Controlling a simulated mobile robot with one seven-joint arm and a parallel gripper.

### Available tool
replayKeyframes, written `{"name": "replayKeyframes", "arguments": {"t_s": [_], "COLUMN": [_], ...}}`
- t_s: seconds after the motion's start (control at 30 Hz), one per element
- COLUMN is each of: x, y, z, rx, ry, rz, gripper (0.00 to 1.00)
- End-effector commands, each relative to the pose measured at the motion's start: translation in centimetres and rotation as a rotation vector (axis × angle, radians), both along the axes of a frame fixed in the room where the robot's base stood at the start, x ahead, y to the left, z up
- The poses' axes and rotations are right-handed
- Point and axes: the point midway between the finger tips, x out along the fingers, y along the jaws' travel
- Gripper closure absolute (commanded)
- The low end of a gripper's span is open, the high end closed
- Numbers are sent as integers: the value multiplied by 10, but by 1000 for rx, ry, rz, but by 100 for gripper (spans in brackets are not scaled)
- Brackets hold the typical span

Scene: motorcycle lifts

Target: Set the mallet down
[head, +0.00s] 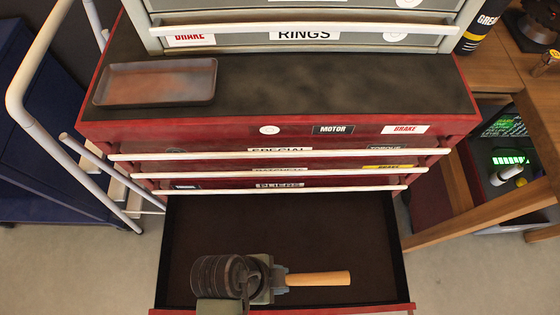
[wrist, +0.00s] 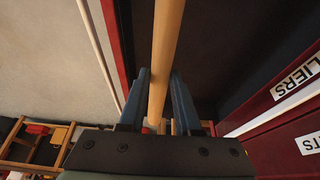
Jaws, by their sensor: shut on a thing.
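The mallet shows as a pale wooden handle (head: 320,279) pointing right, over the open drawer (head: 300,225). My gripper (head: 276,280) is shut on the handle near the drawer's front. In the wrist view the handle (wrist: 166,45) runs up between the two blue fingers of my gripper (wrist: 160,85). I cannot make out the mallet's head; my own wrist covers the left part. I cannot tell if the mallet touches the drawer floor. The drawer's dark floor is otherwise bare where I see it.
Shut drawers with pale handle bars (head: 270,172) stand behind the open one. The red cabinet's black top (head: 330,85) carries a shallow tray (head: 155,82). A grey chest (head: 310,30) stands at the back. A white rail (head: 45,130) is at left, a wooden bench (head: 485,215) at right.

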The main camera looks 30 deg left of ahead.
Motion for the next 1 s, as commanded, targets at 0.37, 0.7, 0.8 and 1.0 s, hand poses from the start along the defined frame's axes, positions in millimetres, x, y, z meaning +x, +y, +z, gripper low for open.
{"name": "replayKeyframes", "arguments": {"t_s": [0.37, 0.7, 0.8, 1.0], "x": [68, 106, 106, 107], "y": [46, 72, 72, 72], "z": [1, -21, -42, -65], "rx": [3, -3, -2, 0], "ry": [-4, 5, 2, 1], "rz": [1, 2, 2, 2], "gripper": [100, 100, 100, 100]}}
